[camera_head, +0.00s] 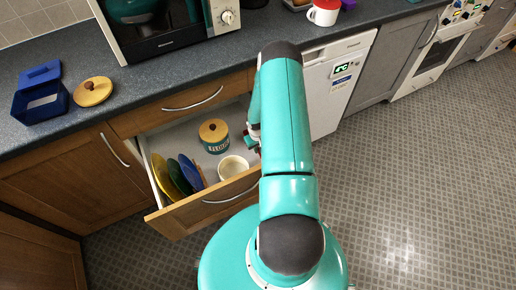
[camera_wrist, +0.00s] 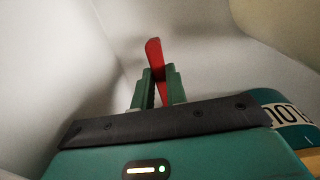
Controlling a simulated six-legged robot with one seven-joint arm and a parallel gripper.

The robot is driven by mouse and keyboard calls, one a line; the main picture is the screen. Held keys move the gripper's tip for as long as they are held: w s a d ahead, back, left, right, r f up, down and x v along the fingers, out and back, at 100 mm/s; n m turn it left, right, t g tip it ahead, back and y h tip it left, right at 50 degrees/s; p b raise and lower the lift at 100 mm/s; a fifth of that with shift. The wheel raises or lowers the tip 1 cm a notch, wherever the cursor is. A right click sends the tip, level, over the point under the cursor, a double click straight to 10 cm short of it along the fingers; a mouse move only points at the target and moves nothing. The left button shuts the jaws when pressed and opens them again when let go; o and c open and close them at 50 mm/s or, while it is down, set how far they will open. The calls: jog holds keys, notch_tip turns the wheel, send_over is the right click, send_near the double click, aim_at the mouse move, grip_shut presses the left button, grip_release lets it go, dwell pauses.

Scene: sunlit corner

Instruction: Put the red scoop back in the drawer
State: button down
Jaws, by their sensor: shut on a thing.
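The red scoop (camera_wrist: 153,50) shows in the wrist view as a narrow red strip standing up between my fingers. My gripper (camera_wrist: 159,84) is shut on it, with one green finger on each side. In the head view my gripper (camera_head: 250,138) is at the right side of the open drawer (camera_head: 180,216), partly behind my arm. The scoop is mostly hidden there. In the wrist view, pale drawer walls are close around the scoop; I cannot tell whether it touches the floor.
The drawer holds a green flour canister (camera_head: 214,137) with a wooden lid, a cream bowl (camera_head: 233,167) and upright plates (camera_head: 177,175) in a rack. The canister shows close beside my gripper in the wrist view (camera_wrist: 285,116). A microwave (camera_head: 165,25) stands on the counter above.

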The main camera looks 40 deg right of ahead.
jog(key=shift+f, duration=0.4)
jog(key=shift+f, duration=0.1)
jog(key=c, duration=1.4)
grip_release()
